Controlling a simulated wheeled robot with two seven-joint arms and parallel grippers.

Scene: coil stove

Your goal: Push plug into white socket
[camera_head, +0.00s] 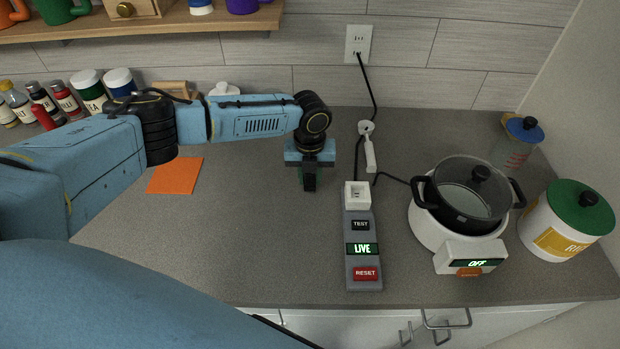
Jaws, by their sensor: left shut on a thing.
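The white socket (357,194) sits at the far end of a grey power strip (363,225) with TEST and RESET buttons and a lit LIVE sign. My left gripper (309,184) points down over the counter, left of the socket and apart from it. It is shut on a small dark green thing (300,178), mostly hidden by the fingers; I cannot tell whether this is the plug. A white elongated piece (370,154) lies behind the socket, close to the black wall cord. My right gripper is not in view.
A white coil stove (428,229) reading OFF carries a black lidded pot (465,203); its black cord runs toward the strip. A wall outlet (358,43) is behind. A white canister (550,225) stands right. An orange sheet (175,176) lies left. The front-middle counter is clear.

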